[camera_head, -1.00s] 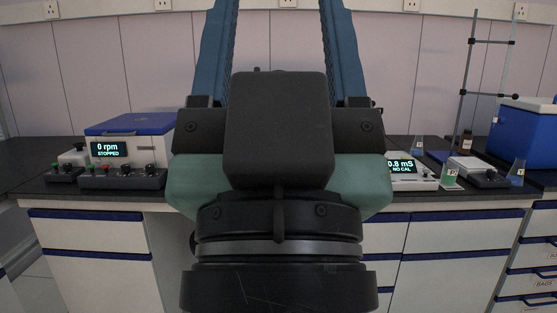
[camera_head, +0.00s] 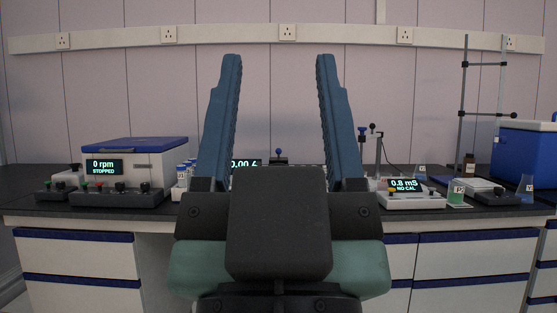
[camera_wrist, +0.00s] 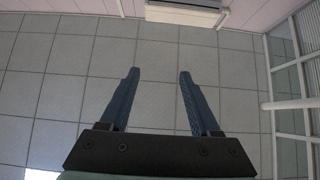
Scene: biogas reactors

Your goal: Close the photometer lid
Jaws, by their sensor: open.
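My gripper (camera_head: 280,75) is raised in front of the bench, with its two blue fingers upright, wide apart and nothing between them. In the wrist view my gripper (camera_wrist: 156,75) points up at the ceiling and is also empty. A device with a lit display reading about 0.00 (camera_head: 245,163) shows partly between the fingers at the back of the bench. I cannot tell whether it is the photometer. No photometer lid can be made out; my fingers and wrist hide much of the middle of the bench.
A blue-lidded centrifuge (camera_head: 137,158) stands at the left, with control boxes (camera_head: 117,197) before it. A conductivity meter (camera_head: 410,199), a green beaker (camera_head: 457,195), a stand (camera_head: 463,110) and a blue box (camera_head: 525,155) are at the right. Vials (camera_head: 184,172) stand left of my gripper.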

